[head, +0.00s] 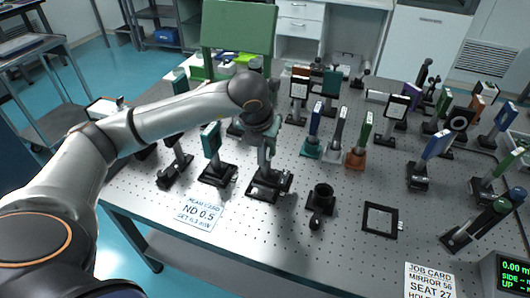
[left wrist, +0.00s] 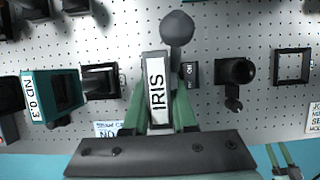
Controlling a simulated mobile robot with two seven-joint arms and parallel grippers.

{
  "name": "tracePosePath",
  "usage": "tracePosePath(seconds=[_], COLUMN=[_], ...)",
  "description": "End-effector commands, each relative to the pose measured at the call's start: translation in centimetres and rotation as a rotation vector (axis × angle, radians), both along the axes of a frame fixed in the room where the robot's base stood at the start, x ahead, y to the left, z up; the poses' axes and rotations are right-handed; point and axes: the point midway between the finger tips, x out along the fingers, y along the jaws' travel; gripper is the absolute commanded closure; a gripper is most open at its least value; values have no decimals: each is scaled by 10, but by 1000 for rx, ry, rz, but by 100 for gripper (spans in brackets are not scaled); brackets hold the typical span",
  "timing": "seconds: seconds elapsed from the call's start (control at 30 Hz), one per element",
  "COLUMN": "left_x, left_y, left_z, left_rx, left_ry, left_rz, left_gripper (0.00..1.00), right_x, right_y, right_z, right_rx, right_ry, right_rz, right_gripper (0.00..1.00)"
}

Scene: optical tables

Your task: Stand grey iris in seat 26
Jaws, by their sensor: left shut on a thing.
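The grey iris (left wrist: 158,90), with a white IRIS label, stands between the green fingers of my left gripper (left wrist: 158,112) in the left wrist view. My left gripper (head: 266,155) is shut on it. In the head view the gripper is directly over a black seat base (head: 268,186) on the perforated table (head: 290,228); the iris is mostly hidden there. Part of that base, with a small label (left wrist: 191,72), shows beside the iris in the left wrist view. I cannot read its number surely or tell whether the iris touches the seat.
A teal ND 0.3 plate (left wrist: 52,95) stands close on the left. A black round holder (head: 321,198) and a flat square frame (head: 381,219) are on the right. Several mounted optics stand behind.

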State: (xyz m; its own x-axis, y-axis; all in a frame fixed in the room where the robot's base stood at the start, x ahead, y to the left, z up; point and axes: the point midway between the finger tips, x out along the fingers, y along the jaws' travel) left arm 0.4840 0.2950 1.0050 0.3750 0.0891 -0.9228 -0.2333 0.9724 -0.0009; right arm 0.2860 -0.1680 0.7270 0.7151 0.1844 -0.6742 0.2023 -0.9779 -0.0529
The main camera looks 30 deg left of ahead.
Motion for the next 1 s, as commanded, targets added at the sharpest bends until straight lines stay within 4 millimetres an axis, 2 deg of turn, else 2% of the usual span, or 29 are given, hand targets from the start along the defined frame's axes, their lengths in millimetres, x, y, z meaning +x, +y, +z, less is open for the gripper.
tracePosePath(seconds=[0.2, 0.6, 0.63, 0.9, 1.0], left_x=[-2, -1, -2, -2, -2], left_y=[1, 1, 1, 1, 1], left_z=[-21, -27, -28, -27, -27], left_rx=[0, -1, 0, 0, 0], left_ry=[2, 0, 4, 4, 4], left_rz=[0, 1, 0, 0, 0], left_gripper=[100, 100, 74, 45, 45], right_x=[0, 0, 0, 0, 0], right_y=[0, 0, 0, 0, 0], right_z=[8, 4, 3, 5, 5], right_rx=[0, 0, 0, 0, 0], right_ry=[0, 0, 0, 0, 0], right_rz=[0, 0, 0, 0, 0], right_gripper=[45, 45, 45, 45, 45])
